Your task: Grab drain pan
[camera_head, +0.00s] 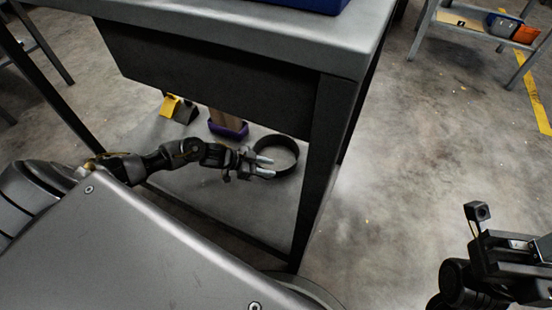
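The drain pan appears to be the round black ring-like pan (292,167) on the lower shelf of the workbench, near its right front leg. Its inside looks light grey. My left gripper (269,167) reaches in under the bench top from the left. Its two pale fingers are apart and point right, at the pan's left side. They overlap the pan in the picture; I cannot tell whether they touch it. Part of my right arm (495,265) shows at the lower right, but its fingertips are not visible.
The workbench (240,25) has a dark drawer front and a leg (322,165) just right of the pan. A purple-based object (228,128) and a yellow object (170,105) stand behind on the shelf (215,205).

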